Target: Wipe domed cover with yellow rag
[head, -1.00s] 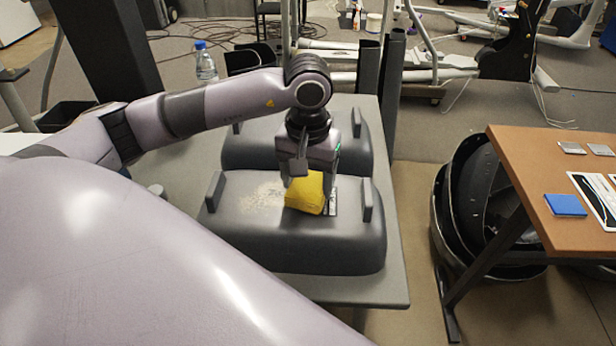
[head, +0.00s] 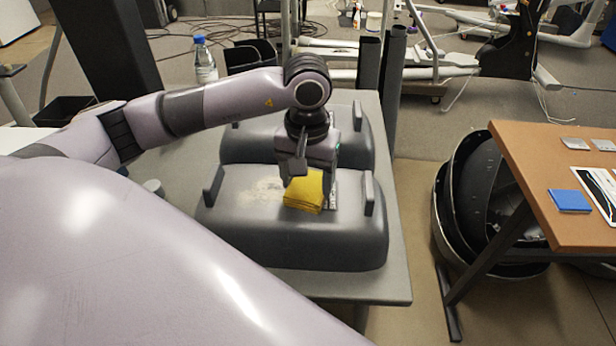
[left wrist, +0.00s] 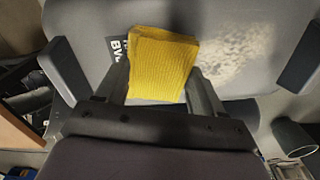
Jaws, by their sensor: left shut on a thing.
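The domed cover (head: 270,240) is a dark grey shell on the table, with an upright tab at each end. A pale dusty patch (head: 262,190) lies on its top, left of the rag; it also shows in the left wrist view (left wrist: 235,55). My left gripper (head: 310,178) points down over the cover's top and is shut on the folded yellow rag (head: 303,194). The rag appears to rest on the cover. In the left wrist view the yellow rag (left wrist: 162,65) sits between the two fingers, beside a black label with white letters (left wrist: 116,50). My right gripper is not in view.
A second grey cover (head: 262,145) stands right behind. The grey table (head: 392,225) has a narrow bare strip on its right. A brown table (head: 530,165) with a blue pad (head: 569,201) is further right, with dark shells (head: 470,200) beneath. A bottle (head: 205,65) stands behind the arm.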

